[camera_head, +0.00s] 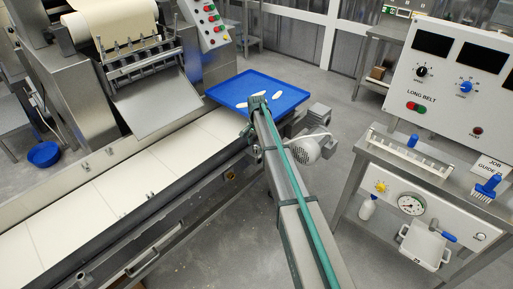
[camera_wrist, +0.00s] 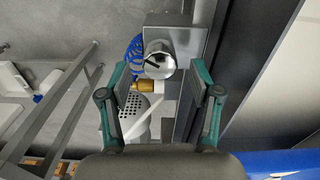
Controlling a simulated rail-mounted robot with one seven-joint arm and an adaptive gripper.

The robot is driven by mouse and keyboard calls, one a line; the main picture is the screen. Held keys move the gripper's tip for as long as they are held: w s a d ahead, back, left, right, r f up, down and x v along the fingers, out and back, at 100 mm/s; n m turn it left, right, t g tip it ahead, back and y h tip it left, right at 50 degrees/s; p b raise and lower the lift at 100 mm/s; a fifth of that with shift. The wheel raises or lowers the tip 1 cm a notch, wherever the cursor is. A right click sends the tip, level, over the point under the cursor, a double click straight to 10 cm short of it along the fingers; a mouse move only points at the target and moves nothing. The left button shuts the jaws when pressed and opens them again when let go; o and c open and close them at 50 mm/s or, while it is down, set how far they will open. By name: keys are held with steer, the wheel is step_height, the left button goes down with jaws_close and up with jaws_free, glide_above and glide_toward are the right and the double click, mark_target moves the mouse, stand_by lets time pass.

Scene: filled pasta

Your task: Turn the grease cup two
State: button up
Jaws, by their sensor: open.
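A round silver cap with a dark pointer mark, which looks like the grease cup (camera_wrist: 158,60), sits on a grey metal plate (camera_wrist: 193,42) in the wrist view. My gripper (camera_wrist: 158,72) is open, with one green-and-grey finger on each side of the cap in the picture. I cannot tell whether the fingertips are level with it or short of it. No contact shows. In the head view my gripper (camera_head: 257,104) is small at the end of my arm, by the conveyor's side near the blue tray; the cup cannot be made out there.
A brass fitting (camera_wrist: 138,88), a coiled blue hose (camera_wrist: 133,56) and a perforated white motor cover (camera_wrist: 134,112) lie close to the cap. The blue tray (camera_head: 285,87) holds several pale pieces. The control bench (camera_head: 425,175) stands to the right, with open floor between.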

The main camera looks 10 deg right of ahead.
mark_target(256, 146)
step_height(256, 146, up, 9)
steer(key=shift+r, duration=0.2)
stand_by(0.6)
steer(key=s+f+n+g, duration=0.1)
steer(key=s+f+n, duration=0.3)
steer(key=s+f, duration=1)
steer(key=s+f+n+g, duration=0.1)
steer(key=s+f+n, duration=0.3)
steer(key=s+f, duration=1)
steer(key=s+f+g, duration=0.2)
steer(key=s+f, duration=0.2)
steer(key=s, duration=1.7)
steer(key=s+f+n+g, duration=0.1)
steer(key=s+f, duration=0.3)
steer(key=s, duration=1.7)
steer(key=shift+s+n+g, duration=0.3)
steer(key=shift+s+g, duration=0.1)
steer(key=shift+g, duration=0.5)
steer(key=shift+a, duration=0.1)
